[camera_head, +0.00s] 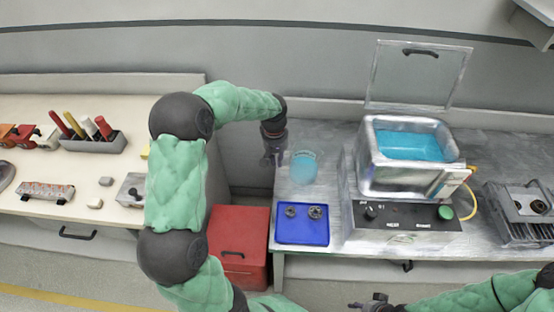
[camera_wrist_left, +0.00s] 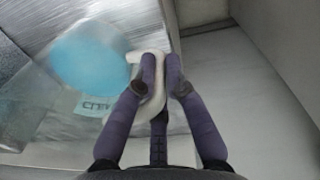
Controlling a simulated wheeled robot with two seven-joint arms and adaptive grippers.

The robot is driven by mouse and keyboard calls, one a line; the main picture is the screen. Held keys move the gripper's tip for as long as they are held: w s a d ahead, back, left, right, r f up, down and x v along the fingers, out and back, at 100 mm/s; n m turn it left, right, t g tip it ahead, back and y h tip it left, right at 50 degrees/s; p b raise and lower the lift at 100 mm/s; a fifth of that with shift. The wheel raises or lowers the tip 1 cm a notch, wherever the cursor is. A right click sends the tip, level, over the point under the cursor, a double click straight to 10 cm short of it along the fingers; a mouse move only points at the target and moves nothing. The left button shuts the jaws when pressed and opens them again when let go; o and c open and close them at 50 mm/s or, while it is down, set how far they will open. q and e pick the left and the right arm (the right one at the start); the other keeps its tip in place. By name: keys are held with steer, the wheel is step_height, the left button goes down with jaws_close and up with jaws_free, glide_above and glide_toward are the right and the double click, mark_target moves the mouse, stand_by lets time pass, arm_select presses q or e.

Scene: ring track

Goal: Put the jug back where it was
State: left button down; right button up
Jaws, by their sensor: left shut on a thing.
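The clear jug (camera_head: 303,168) holds light blue liquid and is over the left end of the metal bench. My left gripper (camera_head: 273,158) is to the left of the jug, shut on its handle. In the left wrist view the fingers (camera_wrist_left: 164,88) close around the pale curved handle (camera_wrist_left: 133,62), and the jug with its blue liquid (camera_wrist_left: 92,60) shows at the left with a printed label. I cannot tell whether the jug's base touches the bench. My right gripper (camera_head: 375,303) is low at the bottom edge, its jaws unclear.
A blue tray (camera_head: 302,240) with two dark gear-like parts is in front of the jug. To the right stands an open-lidded metal bath (camera_head: 372,185) of blue liquid. Left of the bench is a gap with a red cabinet (camera_head: 240,225). Bare bench lies behind the jug.

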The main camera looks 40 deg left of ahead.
arm_select(q)
steer(key=shift+f, duration=0.15)
steer(key=c, duration=1.3)
jaws_free()
step_height(320, 180, up, 12)
steer(key=p, duration=0.4)
steer(key=shift+s+a, duration=0.2)
steer(key=shift+s, duration=0.05)
